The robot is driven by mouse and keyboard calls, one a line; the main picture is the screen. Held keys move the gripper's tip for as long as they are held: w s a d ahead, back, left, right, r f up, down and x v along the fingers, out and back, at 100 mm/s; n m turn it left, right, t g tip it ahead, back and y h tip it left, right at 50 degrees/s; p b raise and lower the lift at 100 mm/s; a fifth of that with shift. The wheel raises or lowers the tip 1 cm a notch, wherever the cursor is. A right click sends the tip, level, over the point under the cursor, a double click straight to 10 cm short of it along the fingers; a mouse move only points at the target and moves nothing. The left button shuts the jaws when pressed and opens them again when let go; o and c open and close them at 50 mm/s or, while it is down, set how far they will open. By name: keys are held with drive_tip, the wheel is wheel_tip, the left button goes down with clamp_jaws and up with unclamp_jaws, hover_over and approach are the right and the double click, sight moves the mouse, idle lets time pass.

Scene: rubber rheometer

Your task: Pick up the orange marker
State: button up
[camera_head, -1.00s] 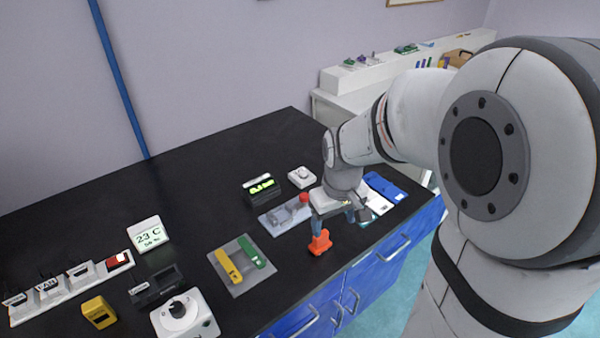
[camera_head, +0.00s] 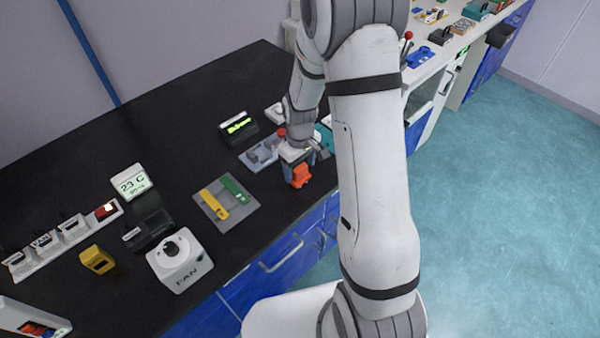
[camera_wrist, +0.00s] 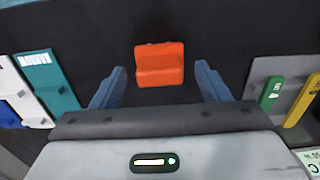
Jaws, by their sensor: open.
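The orange marker (camera_head: 300,176) is a small block-like orange piece near the front edge of the black bench. In the wrist view it shows at the top middle (camera_wrist: 159,65), between the lines of my two blue fingers. My gripper (camera_head: 305,162) is low over the bench, close to the marker. In the wrist view my gripper (camera_wrist: 162,74) is open, with dark gaps between the fingers and the marker on both sides. The head view does not show clearly how far the fingertips are above or behind it.
A grey plate (camera_head: 240,213) with a yellow and a green bar lies left of the marker. A grey-blue fixture (camera_head: 257,157) and a lit green display (camera_head: 238,126) stand behind. A teal piece (camera_wrist: 47,80) lies at the wrist view's left. Bare bench surrounds the marker.

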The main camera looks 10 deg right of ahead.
drive_tip(key=shift+f, duration=1.1)
drive_tip(key=shift+c, duration=0.6)
drive_tip(key=c, duration=0.8)
